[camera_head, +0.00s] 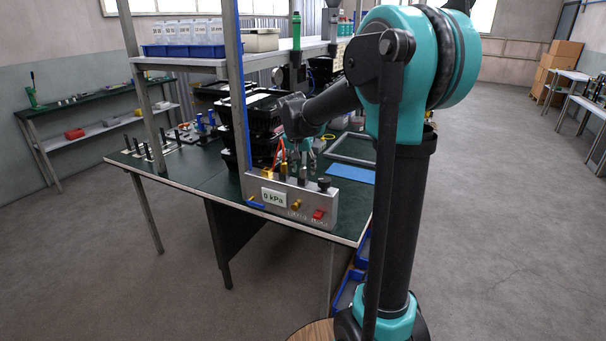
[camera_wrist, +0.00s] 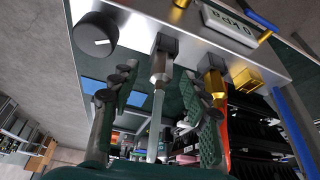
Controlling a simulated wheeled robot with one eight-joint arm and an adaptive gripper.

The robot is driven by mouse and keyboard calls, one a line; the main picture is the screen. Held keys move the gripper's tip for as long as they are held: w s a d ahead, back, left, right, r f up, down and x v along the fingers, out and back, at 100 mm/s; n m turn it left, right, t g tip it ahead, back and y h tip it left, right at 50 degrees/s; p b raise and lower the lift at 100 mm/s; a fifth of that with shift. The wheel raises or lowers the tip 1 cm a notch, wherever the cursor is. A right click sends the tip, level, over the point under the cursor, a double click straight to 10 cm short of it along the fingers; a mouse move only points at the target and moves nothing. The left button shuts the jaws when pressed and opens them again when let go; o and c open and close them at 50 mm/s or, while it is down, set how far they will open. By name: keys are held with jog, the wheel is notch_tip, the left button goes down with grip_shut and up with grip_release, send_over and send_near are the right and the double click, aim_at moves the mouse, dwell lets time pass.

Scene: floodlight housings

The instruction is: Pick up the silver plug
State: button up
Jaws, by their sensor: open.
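The silver plug (camera_wrist: 159,72) is in the wrist view, standing on the face of the grey control box (camera_wrist: 140,14), with a black base at the box and a pale hose running from it. My gripper (camera_wrist: 157,80) is open, with one finger on each side of the silver plug and gaps visible between. In the head view my gripper (camera_head: 303,152) is just above the control box (camera_head: 262,209); the silver plug is hard to make out there. A gold plug (camera_wrist: 213,82) with an orange hose stands to the right of the silver plug, close to my right-hand finger.
A black knob (camera_wrist: 95,33) stands left of the silver plug, and a yellow block (camera_wrist: 246,79) right of the gold one. Black stacked trays (camera_head: 262,115) and a shelf post (camera_head: 238,100) stand close to my gripper. A blue sheet (camera_head: 350,173) lies on the bench.

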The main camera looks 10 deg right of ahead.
jog(key=shift+c, duration=0.5)
grip_shut()
